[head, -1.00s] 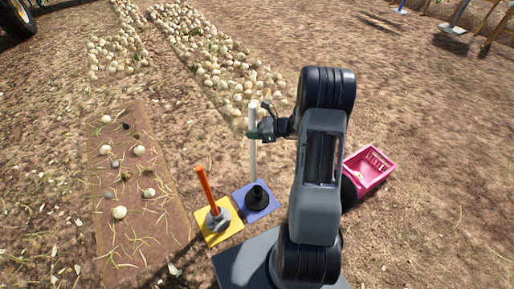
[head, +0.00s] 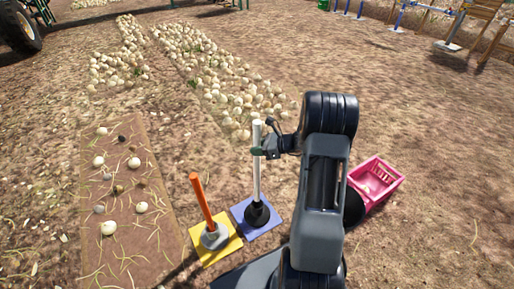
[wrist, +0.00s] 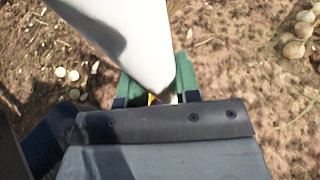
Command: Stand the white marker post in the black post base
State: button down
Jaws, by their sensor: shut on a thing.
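The white marker post (head: 257,178) is upright in the head view. My gripper (head: 258,151) is shut on its upper part. The black post base (head: 257,214) stands on a blue square mat (head: 247,225) directly below the post. The post's lower end meets the top of the base in this view; I cannot tell how deep it sits in the socket. In the wrist view the white post (wrist: 125,40) runs between the green fingertips (wrist: 160,85), and the base is hidden.
An orange post (head: 201,196) stands in a grey base on a yellow mat (head: 230,247), just left of the blue mat. A pink crate (head: 378,183) is right of my arm. A brown strip (head: 150,235) with onions and stones lies left. Onion rows lie behind.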

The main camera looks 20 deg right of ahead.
jog(key=shift+f+b, duration=3.7)
jog(key=shift+f, duration=2)
jog(key=c, duration=0.8)
grip_release()
jog(key=shift+f, duration=0.1)
jog(key=shift+o, duration=0.2)
jog(key=p, duration=0.5)
send_near(258, 167)
jog(key=shift+s+d+f, duration=0.1)
jog(key=shift+s+d, duration=0.15)
jog(key=shift+d, duration=0.5)
jog(key=shift+s+d+f, duration=0.1)
jog(key=shift+s+d, duration=0.15)
jog(key=shift+d, duration=0.5)
jog(key=shift+r, duration=0.15)
